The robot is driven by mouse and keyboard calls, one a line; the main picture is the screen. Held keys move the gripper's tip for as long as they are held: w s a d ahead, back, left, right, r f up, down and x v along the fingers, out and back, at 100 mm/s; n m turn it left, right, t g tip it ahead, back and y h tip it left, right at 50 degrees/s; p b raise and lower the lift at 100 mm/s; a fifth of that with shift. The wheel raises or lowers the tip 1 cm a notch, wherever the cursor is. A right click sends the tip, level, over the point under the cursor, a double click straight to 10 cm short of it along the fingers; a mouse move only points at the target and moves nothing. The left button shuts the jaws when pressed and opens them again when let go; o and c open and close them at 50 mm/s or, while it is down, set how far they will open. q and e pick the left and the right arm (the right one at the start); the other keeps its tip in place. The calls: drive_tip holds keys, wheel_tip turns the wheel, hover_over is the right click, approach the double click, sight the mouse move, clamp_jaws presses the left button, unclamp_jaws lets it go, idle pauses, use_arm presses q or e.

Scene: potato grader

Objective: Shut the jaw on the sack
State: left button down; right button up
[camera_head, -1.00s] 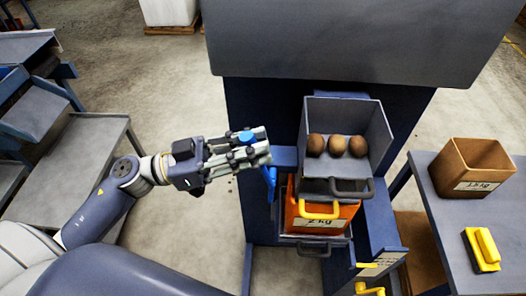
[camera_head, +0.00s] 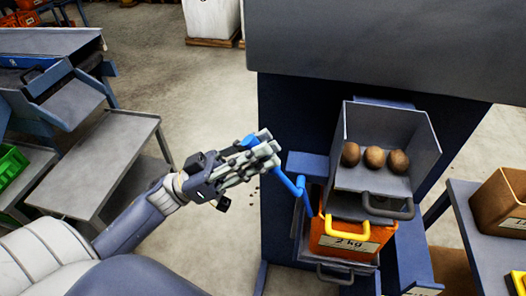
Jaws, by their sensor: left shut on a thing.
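My left gripper (camera_head: 268,150) is left of the machine, shut on the upper end of a blue lever (camera_head: 289,184). A bit of blue shows between its fingers. The lever slants down to the right, towards an orange container or sack (camera_head: 338,247) labelled "2 kg", with a yellow handle (camera_head: 346,231) at its front. I cannot make out a jaw closing on it. A grey open tray (camera_head: 383,182) with three brown potatoes (camera_head: 374,158) sits above it. My right gripper is not in view.
A brown bin (camera_head: 500,203) stands on a side table (camera_head: 467,225) at the right. A grey table (camera_head: 98,165) and a green crate (camera_head: 11,165) are at the left. Bare floor lies between the left table and the machine.

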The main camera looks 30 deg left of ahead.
use_arm(q)
drive_tip(key=shift+f, duration=0.4)
drive_tip(key=c, duration=1.4)
unclamp_jaws()
drive_tip(key=shift+a, duration=0.1)
drive_tip(key=shift+s+a+r, duration=0.1)
drive_tip(key=shift+a, duration=0.2)
drive_tip(key=shift+d, duration=0.1)
drive_tip(key=v, duration=1.2)
drive_tip(key=shift+s, duration=0.1)
